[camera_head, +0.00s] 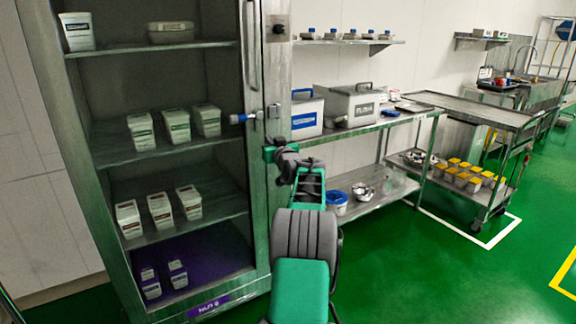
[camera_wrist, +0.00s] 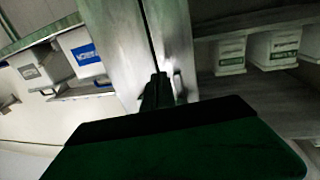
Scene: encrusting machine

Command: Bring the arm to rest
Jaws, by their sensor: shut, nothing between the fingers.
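My arm, green and black, reaches up from the bottom of the head view. My gripper (camera_head: 272,153) is at its far end, in front of the metal frame at the right side of the open cabinet (camera_head: 270,215). In the wrist view my gripper (camera_wrist: 158,88) shows as narrow dark fingers close together, beyond a large dark green body. They point at the cabinet's metal upright (camera_wrist: 122,50). The gripper is shut and holds nothing. Whether it touches the upright cannot be told.
The cabinet shelves hold several white tubs (camera_head: 177,126). To the right, a steel table (camera_head: 345,131) carries bins, and a cart (camera_head: 480,110) stands beyond. Green floor (camera_head: 400,270) is clear at lower right.

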